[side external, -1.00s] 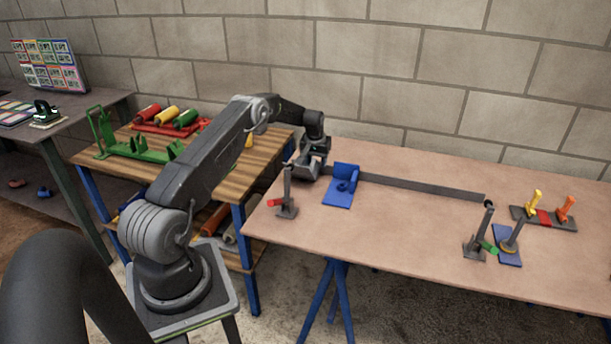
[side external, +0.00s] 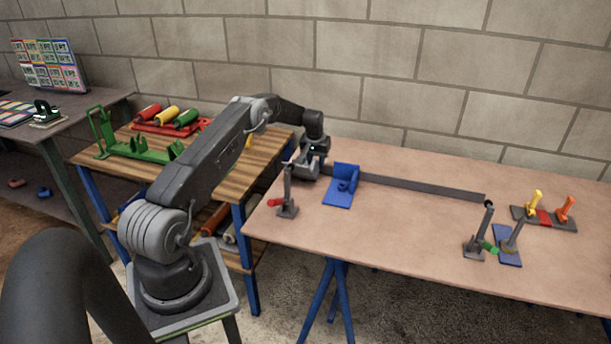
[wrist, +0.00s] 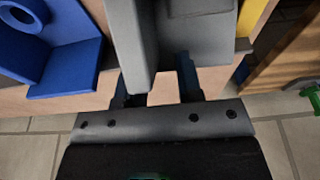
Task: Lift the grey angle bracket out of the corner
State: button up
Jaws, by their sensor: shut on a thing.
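The grey angle bracket (wrist: 195,40) fills the top middle of the wrist view, with one upright face and one flatter face. My gripper (wrist: 157,85) reaches up to it from below and is shut on it; the exact contact is partly hidden. In the side view my gripper (side external: 311,166) is low at the left end of the table, just left of a blue angled fixture (side external: 339,198). The bracket is hard to tell from my gripper there. The blue fixture also shows at the upper left of the wrist view (wrist: 68,70), apart from the bracket.
A toggle clamp with a red handle (side external: 287,198) stands close in front of my gripper. A long grey bar (side external: 410,186) runs right from the blue fixture. More clamps (side external: 480,240) stand at the right. The middle front of the table (side external: 390,235) is clear.

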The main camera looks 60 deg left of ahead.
jog(key=shift+s+d+f, duration=0.1)
jog(key=shift+d+f, duration=0.3)
jog(key=shift+f, duration=0.25)
jog(key=shift+d+f, duration=0.35)
jog(key=shift+f, duration=0.25)
jog(key=shift+w+d+r, duration=0.15)
jog(key=shift+w+d, duration=0.05)
jog(key=shift+d, duration=0.7)
grip_shut()
jog(key=shift+r, duration=0.1)
jog(key=shift+a+r, duration=0.15)
jog(key=shift+r, duration=0.85)
jog(key=shift+a+r, duration=0.1)
jog(key=shift+r, duration=0.9)
jog(key=w+a+v, duration=0.1)
jog(key=v, duration=0.5)
jog(key=shift+r, duration=0.2)
